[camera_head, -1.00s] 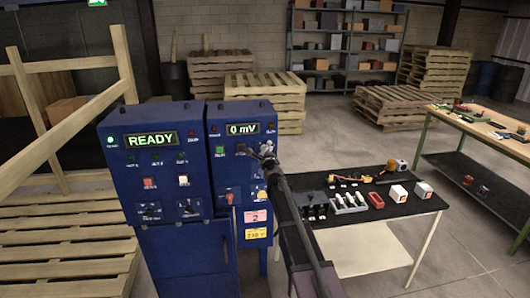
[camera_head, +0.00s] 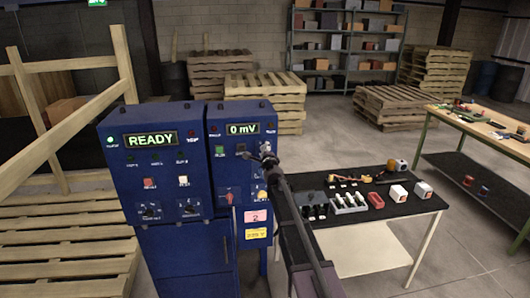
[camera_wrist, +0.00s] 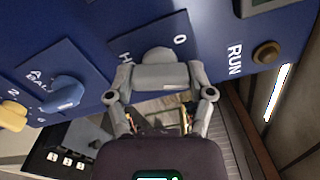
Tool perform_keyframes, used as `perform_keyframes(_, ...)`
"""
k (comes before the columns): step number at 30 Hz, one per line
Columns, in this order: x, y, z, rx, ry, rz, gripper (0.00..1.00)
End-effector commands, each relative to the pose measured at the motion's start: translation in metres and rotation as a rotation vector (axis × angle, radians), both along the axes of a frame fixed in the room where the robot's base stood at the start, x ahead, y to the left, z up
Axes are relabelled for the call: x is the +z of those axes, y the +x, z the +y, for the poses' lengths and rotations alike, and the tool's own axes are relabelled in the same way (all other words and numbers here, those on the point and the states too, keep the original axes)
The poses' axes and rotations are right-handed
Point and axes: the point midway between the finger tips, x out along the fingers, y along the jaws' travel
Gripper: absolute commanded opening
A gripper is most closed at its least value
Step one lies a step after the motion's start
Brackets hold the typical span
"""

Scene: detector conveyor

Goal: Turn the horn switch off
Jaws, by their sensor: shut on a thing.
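The horn switch (camera_wrist: 157,53) is a grey rounded knob on a blue panel in the wrist view. Its plate shows an "H" at one side and a "0" at the other; the rest of the word is hidden by my gripper. My gripper (camera_wrist: 160,77) is at the knob, its fingers shut on it and covering its lower part. In the head view my gripper (camera_head: 267,157) is at the upper right of the blue cabinet (camera_head: 216,177), below the "0 mV" display. The knob is hidden there, and its exact angle is unclear.
A "RUN" lamp (camera_wrist: 266,52) and a blue knob (camera_wrist: 63,92) flank the switch. A taller "READY" cabinet (camera_head: 115,187) stands at left. A black table (camera_head: 405,210) with boxes and parts is at right. Pallets stand behind.

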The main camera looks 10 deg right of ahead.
Motion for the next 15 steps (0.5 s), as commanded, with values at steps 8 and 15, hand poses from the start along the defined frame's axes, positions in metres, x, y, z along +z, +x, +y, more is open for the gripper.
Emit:
perform_keyframes(8, 0.0007, 0.0016, -0.0004, -0.002, -0.241, -0.001, 0.21)
perform_keyframes(15, 0.0009, 0.0018, -0.0004, -0.002, -0.469, -0.002, 0.21)
